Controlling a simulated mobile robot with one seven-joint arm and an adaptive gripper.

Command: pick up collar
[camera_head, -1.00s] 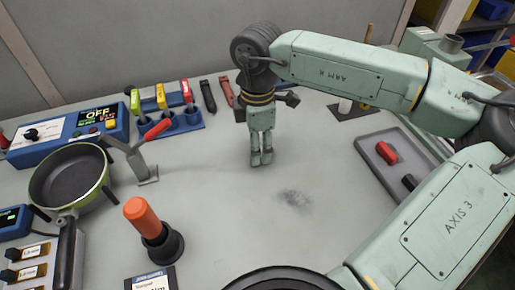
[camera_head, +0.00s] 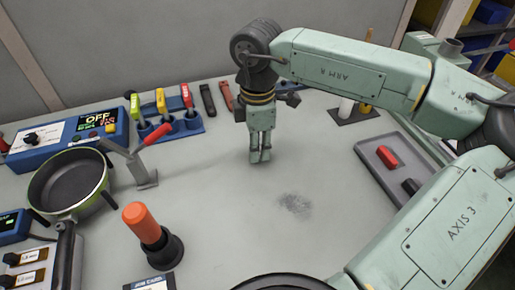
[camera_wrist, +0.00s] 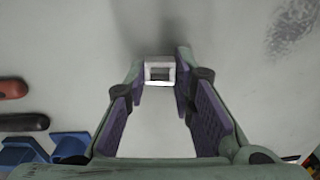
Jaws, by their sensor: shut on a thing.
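The collar (camera_wrist: 160,63) appears to be the small pale square ring in the wrist view, with an open middle. It sits between the tips of my gripper (camera_wrist: 164,70), touched from both sides. In the head view my gripper (camera_head: 260,157) points straight down at the middle of the bench, its fingertips close together. The collar cannot be made out there, being small and hidden by the fingers.
An orange-handled tool (camera_head: 142,222) stands in front. A grey tray (camera_head: 372,160) lies to the right. The bench around my gripper is clear.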

